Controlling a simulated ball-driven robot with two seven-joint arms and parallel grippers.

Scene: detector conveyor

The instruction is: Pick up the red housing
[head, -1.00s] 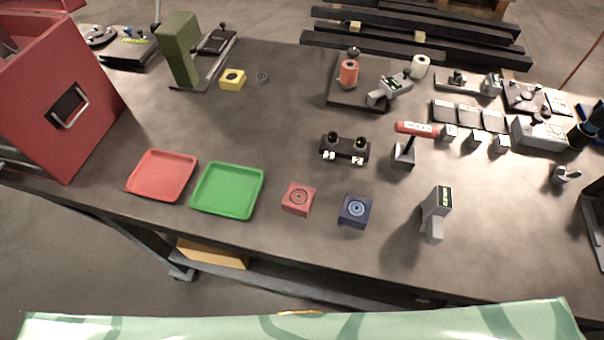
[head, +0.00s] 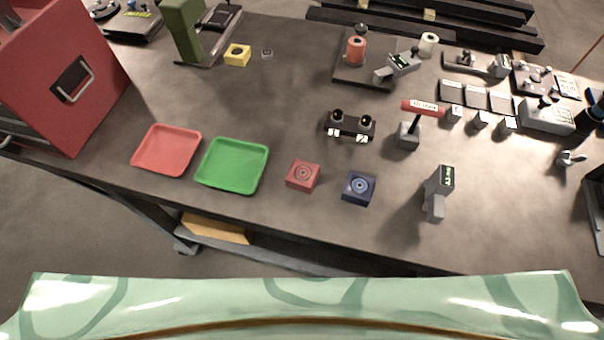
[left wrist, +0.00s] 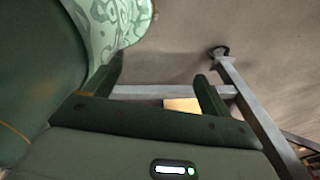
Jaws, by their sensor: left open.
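The red housing (head: 303,175) is a small square block with a round ring on its top. In the head view it sits on the dark workbench (head: 270,115), near the front edge, between the green tray and a blue housing. My left gripper (left wrist: 160,84) shows only in the left wrist view. Its two dark green fingers are apart with nothing between them. Below them are floor and metal frame bars, and no red housing shows there. My right gripper is in neither view.
A blue housing (head: 358,188) stands close to the right of the red one. A green tray (head: 232,188) and a red tray (head: 166,173) lie to the left. A grey handheld device (head: 438,195) stands farther right. A big red box (head: 45,105) fills the left end.

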